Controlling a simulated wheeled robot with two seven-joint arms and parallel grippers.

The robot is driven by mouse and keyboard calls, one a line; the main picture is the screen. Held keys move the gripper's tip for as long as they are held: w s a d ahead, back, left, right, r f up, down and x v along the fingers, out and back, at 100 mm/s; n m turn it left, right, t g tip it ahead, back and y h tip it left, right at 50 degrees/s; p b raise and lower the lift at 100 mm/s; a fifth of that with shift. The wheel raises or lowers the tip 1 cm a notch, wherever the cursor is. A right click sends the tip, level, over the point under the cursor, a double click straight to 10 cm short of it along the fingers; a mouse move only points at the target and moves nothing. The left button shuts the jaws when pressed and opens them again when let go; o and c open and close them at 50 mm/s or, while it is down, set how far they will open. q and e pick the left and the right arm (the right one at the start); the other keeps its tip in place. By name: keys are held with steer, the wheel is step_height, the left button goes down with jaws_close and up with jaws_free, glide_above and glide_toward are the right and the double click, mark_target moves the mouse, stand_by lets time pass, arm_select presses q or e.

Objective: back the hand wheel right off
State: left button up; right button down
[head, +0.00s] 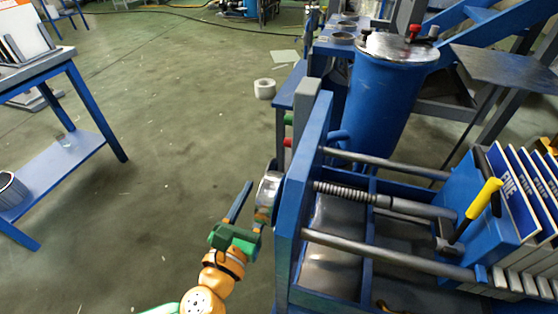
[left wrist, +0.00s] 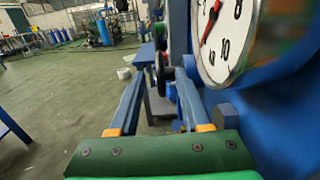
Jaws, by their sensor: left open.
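A dark round rim, which looks like the hand wheel (left wrist: 161,77), shows edge-on between my left fingertips in the left wrist view. I cannot tell whether it is between the jaws or beyond them. In the head view the wheel is mostly hidden near the blue end plate (head: 305,185) of the press. My left gripper (head: 256,190) is open beside the outer face of that plate, and its two blue fingers (left wrist: 157,78) are spread.
The press has a threaded screw (head: 345,194), two steel rods and a block with a yellow-handled lever (head: 484,208). A blue drum (head: 390,100) stands behind. A blue table (head: 60,75) is at the left. The floor between is mostly open, with a white roll (head: 265,88).

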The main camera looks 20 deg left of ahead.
arm_select(q)
steer(key=w, duration=1.1)
steer(key=shift+w+d, duration=0.15)
steer(key=shift+w, duration=0.1)
jaws_close()
